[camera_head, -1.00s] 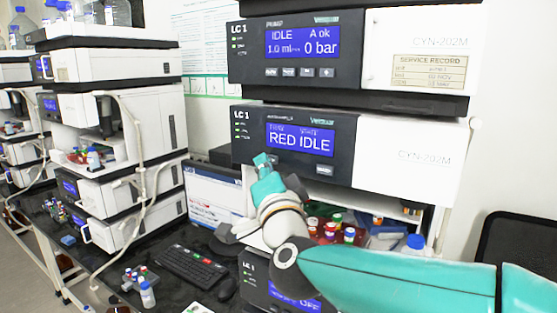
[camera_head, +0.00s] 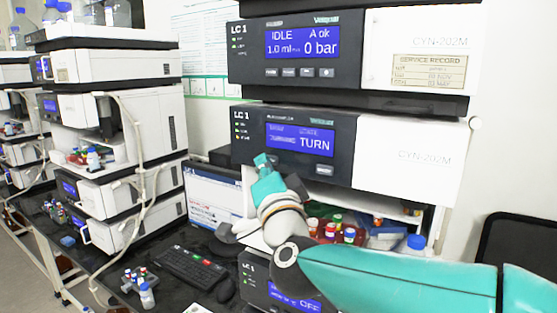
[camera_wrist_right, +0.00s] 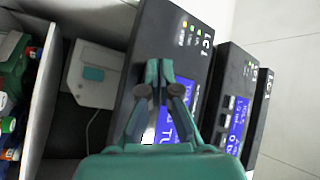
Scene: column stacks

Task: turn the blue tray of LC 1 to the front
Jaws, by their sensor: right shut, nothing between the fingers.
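The autosampler module of LC 1 (camera_head: 300,142) has a dark front panel. Its blue display (camera_head: 300,140) reads TURN on its lower line; the smaller text is hard to read. My right gripper (camera_head: 262,160) is shut and empty, with its fingertips at the panel below the display's left side. In the right wrist view the shut fingertips (camera_wrist_right: 159,72) lie over the dark panel; I cannot tell whether they touch it. Vials with coloured caps (camera_head: 314,224) stand in the open bay below, partly hidden by my right arm. I cannot pick out the blue tray for certain. My left gripper is not in view.
The pump module (camera_head: 300,45) above reads IDLE and 0 bar. A blue-capped bottle (camera_head: 415,246) stands at the bay's right. A keyboard (camera_head: 190,268) and small bottles (camera_head: 146,295) lie on the bench to the left. Another instrument stack (camera_head: 115,125) stands further left.

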